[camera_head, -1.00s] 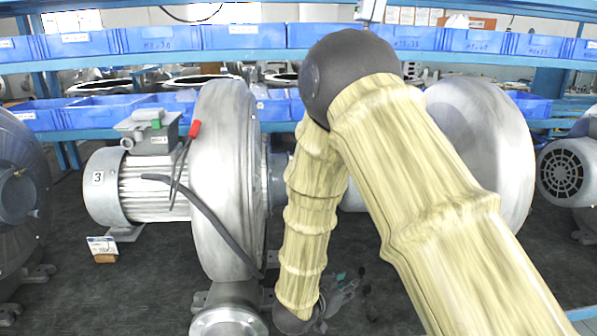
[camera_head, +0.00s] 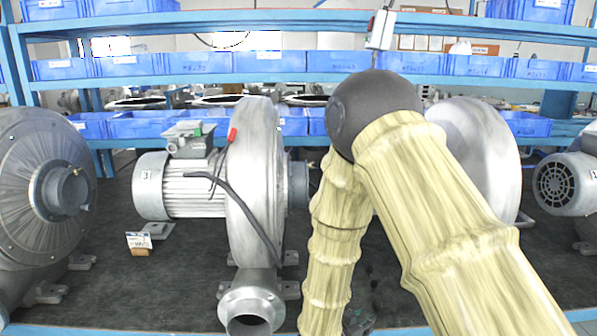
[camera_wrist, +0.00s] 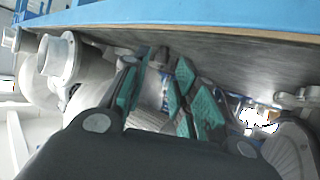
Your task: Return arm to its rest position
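My arm (camera_head: 440,215), in a tan ribbed cover with a dark round elbow (camera_head: 375,110), is bent in front of the bench in the head view. Its forearm (camera_head: 335,240) hangs down to the lower edge of the picture. In the head view my gripper is mostly hidden behind and below the forearm. In the wrist view my gripper (camera_wrist: 164,68) shows its two dark fingers with teal pads. The fingers stand apart with a gap between them, and I see nothing held there.
A blower with a grey motor (camera_head: 180,185) and round housing (camera_head: 255,180) stands left of my forearm. Other blowers stand at far left (camera_head: 45,200) and far right (camera_head: 567,183). Blue bins (camera_head: 265,61) line the shelf behind. The bench's blue edge (camera_wrist: 200,14) is close in the wrist view.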

